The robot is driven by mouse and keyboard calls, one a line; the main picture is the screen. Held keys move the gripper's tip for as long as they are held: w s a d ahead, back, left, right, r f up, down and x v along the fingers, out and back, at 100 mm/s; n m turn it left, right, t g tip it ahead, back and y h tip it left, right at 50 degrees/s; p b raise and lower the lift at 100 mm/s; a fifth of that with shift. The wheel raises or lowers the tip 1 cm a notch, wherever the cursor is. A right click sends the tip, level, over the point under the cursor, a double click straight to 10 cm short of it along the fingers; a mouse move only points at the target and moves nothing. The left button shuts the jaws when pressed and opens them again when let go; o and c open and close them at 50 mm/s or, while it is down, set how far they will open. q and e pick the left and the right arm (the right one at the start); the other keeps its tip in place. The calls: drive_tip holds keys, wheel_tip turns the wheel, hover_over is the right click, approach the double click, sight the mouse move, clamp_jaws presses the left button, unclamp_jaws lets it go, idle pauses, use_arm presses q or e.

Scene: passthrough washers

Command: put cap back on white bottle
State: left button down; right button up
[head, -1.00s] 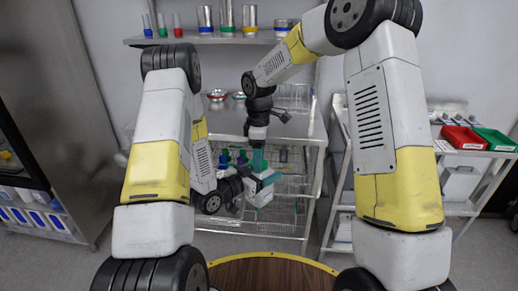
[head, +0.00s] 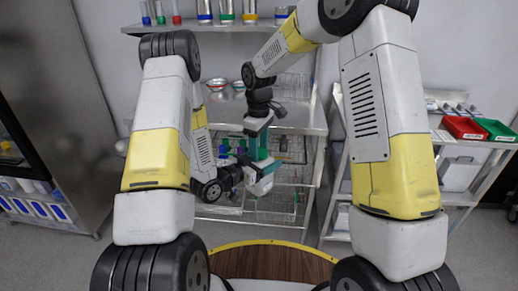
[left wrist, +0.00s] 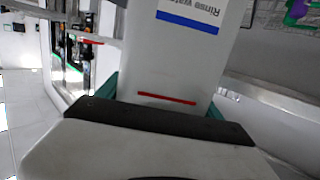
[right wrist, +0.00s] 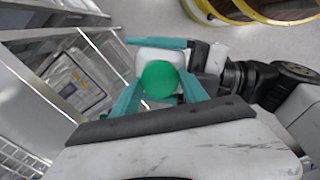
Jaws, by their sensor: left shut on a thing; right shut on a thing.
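The white bottle (left wrist: 185,60) fills the middle of the left wrist view. It has a blue "Rinse Water" label band and a red line. My left gripper (left wrist: 160,105) is shut on it, with teal fingers at its sides. The bottle's white shoulder shows in the right wrist view (right wrist: 146,58). The green cap (right wrist: 159,79) sits between the teal fingers of my right gripper (right wrist: 160,97), which is shut on it. The cap appears over the bottle's top; whether they touch is hidden. In the head view, my right gripper (head: 257,143) is above my left gripper (head: 250,180).
A wire-basket rack (head: 290,205) with a metal top stands behind the grippers. Coloured bottles are in its upper basket. A shelf (head: 215,27) holds cylinders above. A cart with a red bin (head: 464,127) and green bin (head: 497,130) stands right. A round wooden table (head: 270,262) is in front.

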drive_tip(key=m, duration=0.7)
drive_tip(key=o, duration=1.6)
drive_tip(key=shift+o, duration=0.2)
drive_tip(key=shift+a, duration=0.1)
drive_tip(key=shift+s, duration=0.1)
wheel_tip(320, 180, up, 12)
